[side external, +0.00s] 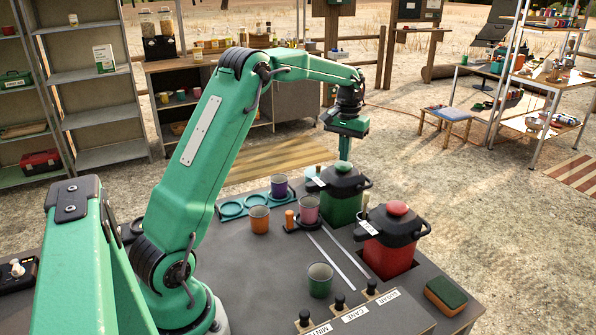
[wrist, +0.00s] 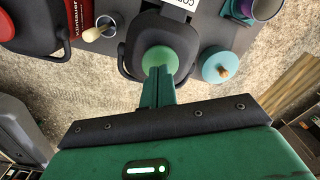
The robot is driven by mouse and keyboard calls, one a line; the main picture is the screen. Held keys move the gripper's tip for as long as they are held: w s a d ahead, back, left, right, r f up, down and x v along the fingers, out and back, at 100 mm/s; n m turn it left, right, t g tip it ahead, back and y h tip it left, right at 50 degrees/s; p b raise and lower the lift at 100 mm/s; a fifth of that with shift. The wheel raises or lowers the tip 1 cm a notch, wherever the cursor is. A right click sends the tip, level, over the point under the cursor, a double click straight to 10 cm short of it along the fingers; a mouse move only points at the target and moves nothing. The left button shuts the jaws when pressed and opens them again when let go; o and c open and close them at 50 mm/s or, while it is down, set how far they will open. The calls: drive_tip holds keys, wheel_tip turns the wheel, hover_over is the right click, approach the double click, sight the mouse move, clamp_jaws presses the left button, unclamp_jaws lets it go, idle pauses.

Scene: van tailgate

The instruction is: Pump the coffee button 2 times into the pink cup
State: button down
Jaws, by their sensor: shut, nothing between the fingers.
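The pink cup (side external: 308,211) stands upright in front of the green dispenser (side external: 341,195), which has a black lid. A white label on the dispenser shows only partly in the wrist view, starting with "CO". The dispenser's round green button (wrist: 160,57) shows in the wrist view. My gripper (side external: 345,156) is shut and empty, pointing down over this lid. In the wrist view its fingertips (wrist: 158,72) overlap the near edge of the button. I cannot tell whether they touch it. In the side view the button is largely hidden at the fingertips.
A red dispenser (side external: 390,245) with a red button stands to the right. An orange cup (side external: 260,220), a purple cup (side external: 280,186) and a green cup (side external: 320,280) stand on the table. A sponge (side external: 446,295) lies at the right edge. Labelled knobs line the front.

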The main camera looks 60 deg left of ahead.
drive_tip(key=shift+f, duration=1.5)
drive_tip(key=shift+r, duration=1.7)
drive_tip(key=shift+f, duration=1.7)
drive_tip(key=shift+r, duration=1.7)
drive_tip(key=shift+r, duration=2)
